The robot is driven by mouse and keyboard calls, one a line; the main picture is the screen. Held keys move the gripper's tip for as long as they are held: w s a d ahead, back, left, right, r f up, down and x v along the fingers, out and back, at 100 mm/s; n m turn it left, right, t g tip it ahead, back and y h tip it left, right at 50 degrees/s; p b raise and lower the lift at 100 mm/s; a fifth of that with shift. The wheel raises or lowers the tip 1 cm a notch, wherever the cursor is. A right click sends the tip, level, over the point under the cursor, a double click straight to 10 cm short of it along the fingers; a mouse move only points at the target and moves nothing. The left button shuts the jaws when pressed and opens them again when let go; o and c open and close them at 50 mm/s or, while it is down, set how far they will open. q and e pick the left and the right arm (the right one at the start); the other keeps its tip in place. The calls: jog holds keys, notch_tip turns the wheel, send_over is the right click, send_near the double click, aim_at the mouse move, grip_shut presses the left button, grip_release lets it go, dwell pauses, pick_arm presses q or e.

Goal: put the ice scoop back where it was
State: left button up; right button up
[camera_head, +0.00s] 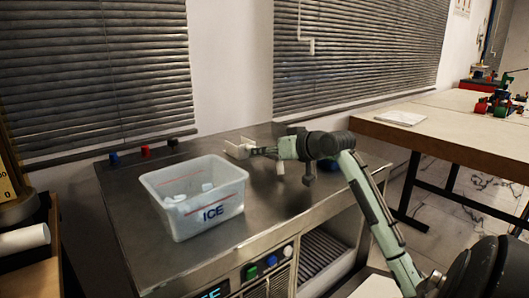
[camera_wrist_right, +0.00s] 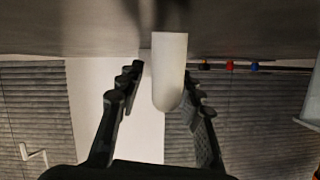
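The right gripper (camera_head: 255,150) is over the back of the steel counter, its fingertips close to a small white open-framed thing (camera_head: 238,152). This may be the ice scoop or its holder; its shape is too small to tell. In the right wrist view, the right gripper (camera_wrist_right: 160,100) has its two fingers spread apart. A white round-ended piece (camera_wrist_right: 169,75), perhaps the scoop's handle, lies between them, with a gap on the left finger's side. The white ICE bin (camera_head: 213,190) stands at the front left of the counter with pale pieces inside. The left gripper is not in view.
The steel counter (camera_head: 262,212) has blue, red and black knobs (camera_head: 146,152) along its back left. A wooden table (camera_head: 455,130) stands at the right. Bare counter lies right of the bin.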

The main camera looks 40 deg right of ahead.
jog(key=shift+r, duration=0.1)
jog(key=shift+s+r, duration=0.1)
jog(key=shift+s, duration=0.05)
jog(key=v, duration=1.1)
jog(key=shift+s+r, duration=0.1)
jog(key=shift+s, duration=0.2)
